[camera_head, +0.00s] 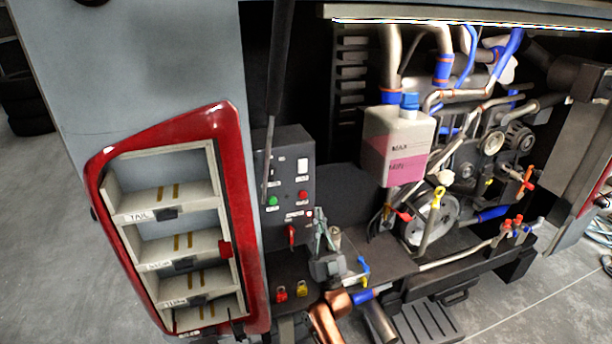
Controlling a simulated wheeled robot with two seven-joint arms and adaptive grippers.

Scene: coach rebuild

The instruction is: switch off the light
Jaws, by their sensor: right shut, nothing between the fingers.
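A light strip (470,23) glows white along the underside of the top edge of the open bay. A dark grey control panel (284,165) stands upright left of the engine. My right gripper (319,217) is shut and empty, pointing up just right of the panel's lower part. I cannot tell whether it touches the panel. My left gripper is out of view.
A pink-filled tank (396,146) and the engine with pipes and pulleys (470,170) fill the bay to the right. A dark strut (279,60) hangs before the panel's upper left. A red-framed lamp housing with shelves (247,215) is at left.

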